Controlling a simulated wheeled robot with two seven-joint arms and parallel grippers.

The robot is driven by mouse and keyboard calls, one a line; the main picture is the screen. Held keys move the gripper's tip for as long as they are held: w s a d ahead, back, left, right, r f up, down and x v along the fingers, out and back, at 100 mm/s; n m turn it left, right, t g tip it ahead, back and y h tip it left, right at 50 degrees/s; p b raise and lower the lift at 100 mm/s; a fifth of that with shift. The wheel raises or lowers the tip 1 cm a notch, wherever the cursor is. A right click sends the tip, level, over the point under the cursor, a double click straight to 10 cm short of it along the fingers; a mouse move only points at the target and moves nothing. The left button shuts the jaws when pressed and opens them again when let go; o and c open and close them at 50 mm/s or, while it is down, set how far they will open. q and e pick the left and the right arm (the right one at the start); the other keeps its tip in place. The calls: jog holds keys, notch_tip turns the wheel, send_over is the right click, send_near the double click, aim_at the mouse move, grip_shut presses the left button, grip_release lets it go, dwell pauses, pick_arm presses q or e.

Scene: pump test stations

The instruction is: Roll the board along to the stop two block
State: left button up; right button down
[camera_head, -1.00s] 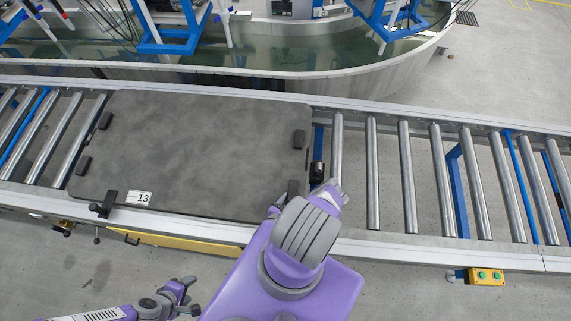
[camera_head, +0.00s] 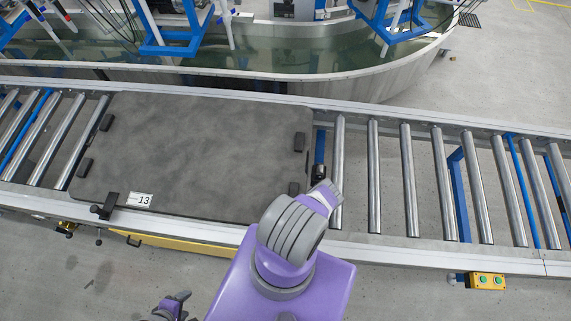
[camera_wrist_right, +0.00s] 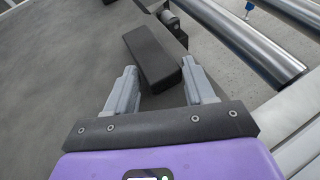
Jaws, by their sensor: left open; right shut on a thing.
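The board (camera_head: 200,150) is a large dark grey plate with black blocks near its left and right edges and a white label reading 13. It lies flat on the roller conveyor. My right gripper (camera_wrist_right: 163,85) is at the board's right edge, its fingers around the near end of a black block (camera_wrist_right: 152,55). My left gripper (camera_head: 172,305) is open at the bottom edge, partly cut off, away from the board. I cannot tell which part is the stop two block.
Bare rollers (camera_head: 408,180) continue to the right. A black bracket (camera_head: 106,207) stands at the near rail. A yellow button box (camera_head: 487,281) hangs at the lower right.

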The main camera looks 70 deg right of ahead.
pick_arm(q)
jog(key=shift+a, duration=0.1)
pick_arm(e)
jog(key=shift+w, duration=0.45)
jog(key=c, duration=0.7)
grip_release()
jog(key=o, duration=0.4)
jog(key=shift+w, duration=0.15)
pick_arm(q)
jog(key=shift+w, duration=0.1)
jog(key=shift+r, duration=0.1)
pick_arm(e)
jog(key=shift+s+r, duration=0.1)
jog(key=shift+s, duration=0.1)
